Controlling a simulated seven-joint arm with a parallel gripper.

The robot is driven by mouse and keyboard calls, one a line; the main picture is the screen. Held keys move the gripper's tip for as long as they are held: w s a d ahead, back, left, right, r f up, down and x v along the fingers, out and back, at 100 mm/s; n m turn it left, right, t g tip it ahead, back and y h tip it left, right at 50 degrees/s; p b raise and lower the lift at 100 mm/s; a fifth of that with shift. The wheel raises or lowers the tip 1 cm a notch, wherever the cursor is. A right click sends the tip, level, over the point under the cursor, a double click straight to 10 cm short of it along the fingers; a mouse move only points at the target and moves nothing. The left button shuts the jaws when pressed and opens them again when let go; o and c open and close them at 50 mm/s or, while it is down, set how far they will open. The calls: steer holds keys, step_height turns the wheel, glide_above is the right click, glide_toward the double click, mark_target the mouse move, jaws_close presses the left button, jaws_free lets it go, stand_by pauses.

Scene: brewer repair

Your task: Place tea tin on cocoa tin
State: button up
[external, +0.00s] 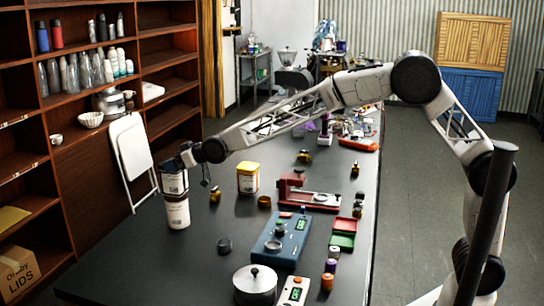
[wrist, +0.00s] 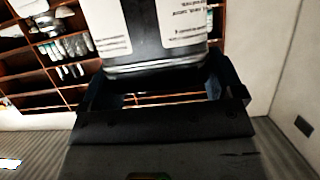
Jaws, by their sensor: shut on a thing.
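My gripper (external: 181,161) is at the far left of the bench in the external view and is shut on a dark tin with white labels (external: 174,181), apparently the tea tin. The wrist view shows this tin (wrist: 165,35) close up, with its metal rim between the fingers. In the external view the held tin is upright, directly above a white, rounded tin (external: 177,213) that stands on the bench, perhaps the cocoa tin. Their edges meet in the picture; I cannot tell whether they touch. A yellow tin with a white label (external: 248,179) stands to the right. I cannot read the labels.
The black bench (external: 160,257) is clear in front of the white tin. A small dark ring (external: 225,245), a blue device (external: 281,242), a red-and-silver device (external: 309,197) and a lidded pot (external: 255,286) stand to the right. Wooden shelves (external: 95,150) are at the left.

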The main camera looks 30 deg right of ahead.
steer(key=o, duration=1.2)
steer(key=shift+f, duration=0.1)
steer(key=shift+o, duration=0.2)
steer(key=shift+v, duration=0.9)
steer(key=v, duration=1)
steer(key=shift+s+d+r, duration=0.1)
steer(key=shift+r, duration=0.15)
